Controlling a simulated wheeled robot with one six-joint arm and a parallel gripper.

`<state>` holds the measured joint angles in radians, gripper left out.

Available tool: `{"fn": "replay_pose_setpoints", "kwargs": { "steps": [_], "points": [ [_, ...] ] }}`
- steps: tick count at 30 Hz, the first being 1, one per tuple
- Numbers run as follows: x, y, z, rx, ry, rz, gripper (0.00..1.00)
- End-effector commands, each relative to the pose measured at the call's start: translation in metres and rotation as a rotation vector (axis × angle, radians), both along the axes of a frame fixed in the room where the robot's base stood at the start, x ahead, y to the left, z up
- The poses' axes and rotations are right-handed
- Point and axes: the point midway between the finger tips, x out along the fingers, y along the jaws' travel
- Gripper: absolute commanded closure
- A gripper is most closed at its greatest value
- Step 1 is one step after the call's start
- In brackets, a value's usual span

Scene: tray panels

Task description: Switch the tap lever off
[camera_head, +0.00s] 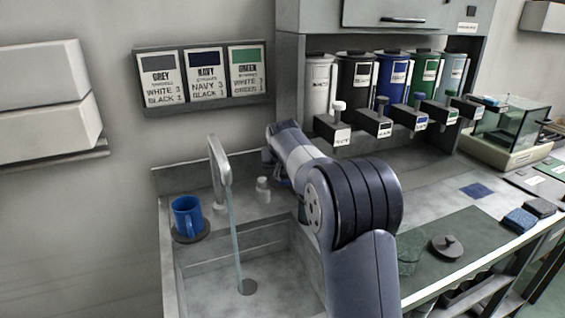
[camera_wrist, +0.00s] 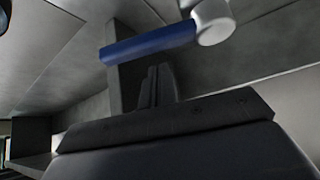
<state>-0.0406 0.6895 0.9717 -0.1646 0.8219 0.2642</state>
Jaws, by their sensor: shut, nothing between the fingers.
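The grey tap spout (camera_head: 218,165) stands at the back of the sink in the head view. A thin stream of water (camera_head: 235,240) runs from it down to the drain. In the wrist view a blue lever (camera_wrist: 150,43) sticks out leftward from a round pale hub (camera_wrist: 213,22). A small pale fitting (camera_head: 262,188) right of the spout in the head view may be this hub. My gripper (camera_wrist: 158,72) is shut and empty, its dark fingertips close below the blue lever in the picture. I cannot tell whether they touch. My arm hides the gripper in the head view.
A blue mug (camera_head: 187,215) stands on a dark round coaster at the sink's left. Several labelled paint canisters (camera_head: 391,80) with dispensers line the back right. A dark mat (camera_head: 480,235) with a grey lid lies right of my arm. The sink basin (camera_head: 205,270) is otherwise clear.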

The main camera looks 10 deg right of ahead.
Motion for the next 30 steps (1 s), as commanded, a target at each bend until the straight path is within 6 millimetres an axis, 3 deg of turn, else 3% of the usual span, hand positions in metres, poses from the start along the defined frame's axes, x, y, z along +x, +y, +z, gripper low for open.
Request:
{"fn": "replay_pose_setpoints", "kwargs": {
  "steps": [1, 9, 30],
  "points": [
    [0.005, -0.001, -0.008, 0.000, 0.002, -0.001, 1.00],
    [-0.014, 0.002, -0.005, 0.001, -0.001, 0.001, 1.00],
    [-0.020, 0.003, -0.006, -0.001, 0.000, -0.065, 1.00]
  ]
}}
